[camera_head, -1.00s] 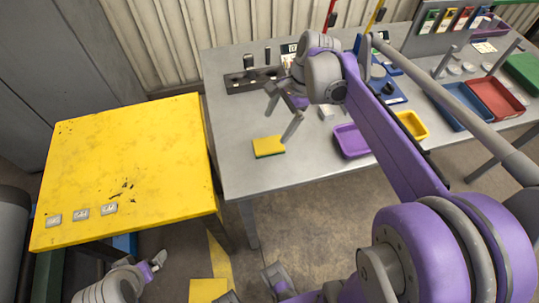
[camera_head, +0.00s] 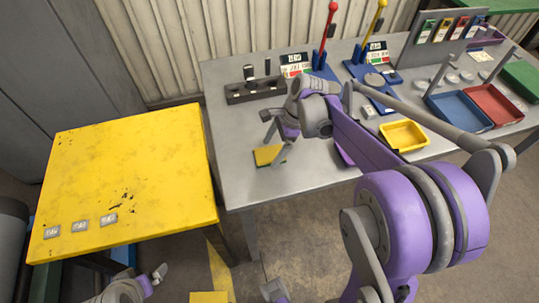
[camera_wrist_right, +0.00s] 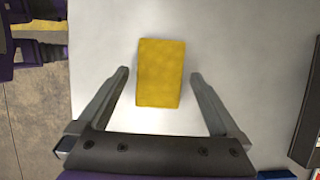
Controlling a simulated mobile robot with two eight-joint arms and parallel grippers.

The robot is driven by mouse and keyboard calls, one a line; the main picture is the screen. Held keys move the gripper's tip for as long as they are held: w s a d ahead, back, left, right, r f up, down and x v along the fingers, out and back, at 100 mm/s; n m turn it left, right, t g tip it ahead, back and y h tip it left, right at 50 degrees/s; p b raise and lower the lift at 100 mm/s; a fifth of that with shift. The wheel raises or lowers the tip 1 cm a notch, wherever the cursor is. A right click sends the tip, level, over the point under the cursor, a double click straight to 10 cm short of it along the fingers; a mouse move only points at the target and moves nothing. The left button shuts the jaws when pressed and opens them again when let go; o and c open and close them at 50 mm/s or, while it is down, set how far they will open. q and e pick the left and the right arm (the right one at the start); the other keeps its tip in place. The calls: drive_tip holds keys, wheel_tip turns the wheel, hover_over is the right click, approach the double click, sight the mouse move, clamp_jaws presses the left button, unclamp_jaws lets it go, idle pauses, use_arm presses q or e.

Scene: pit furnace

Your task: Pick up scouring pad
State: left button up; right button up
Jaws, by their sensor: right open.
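The scouring pad (camera_head: 266,155) is a yellow rectangle lying flat on the grey metal table, near its left front part. In the right wrist view the pad (camera_wrist_right: 161,72) lies ahead of and partly between the two fingers. My right gripper (camera_head: 277,146) is open and empty above the pad, and one finger hides part of it in the head view. In the wrist view the right gripper (camera_wrist_right: 158,80) shows a gap to the pad on both sides. My left gripper (camera_head: 152,277) is low at the bottom left, away from the table; its jaw state is unclear.
The grey table (camera_head: 240,190) is bare around the pad. A dark block holder (camera_head: 254,90) stands behind it. A yellow tray (camera_head: 404,135), a blue tray (camera_head: 458,110) and a red tray (camera_head: 492,106) lie to the right. A yellow table (camera_head: 130,170) stands left.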

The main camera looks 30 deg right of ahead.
sight(271, 153)
drive_tip(key=shift+a+f, duration=0.15)
drive_tip(key=shift+f, duration=0.25)
drive_tip(key=shift+f, duration=0.2)
drive_tip(key=shift+c, duration=0.2)
drive_tip(key=c, duration=1.2)
drive_tip(key=shift+r, duration=0.1)
drive_tip(key=shift+c, duration=0.2)
wheel_tip(271, 153, up, 10)
drive_tip(key=shift+r+p, duration=0.15)
drive_tip(key=shift+p, duration=0.3)
